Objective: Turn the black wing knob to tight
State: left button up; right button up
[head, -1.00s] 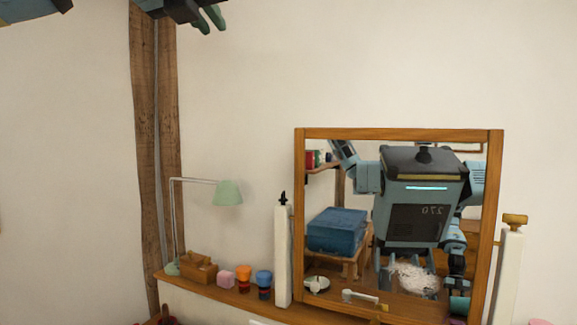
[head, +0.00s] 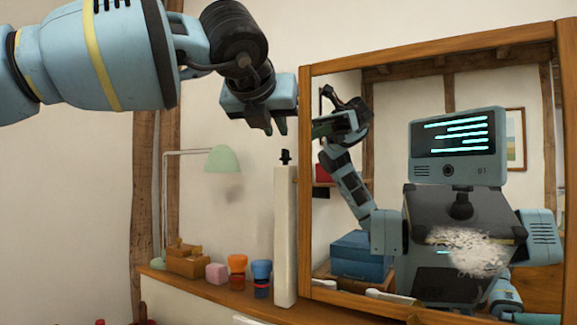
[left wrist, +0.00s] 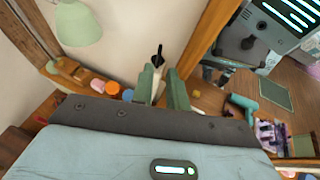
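The black wing knob (head: 286,157) stands on top of the white post (head: 285,235) at the left side of the wood-framed mirror (head: 305,190). It also shows in the left wrist view (left wrist: 158,55), just beyond my fingertips. I see no contact with the knob. My right gripper is not directly in view.
The mirror reflects me and the room. The wall above the lamp is clear.

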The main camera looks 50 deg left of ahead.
aim_at(286, 157)
pick_arm(q)
jog(key=shift+x, duration=4)
jog(key=shift+s, duration=0.1)
grip_shut()
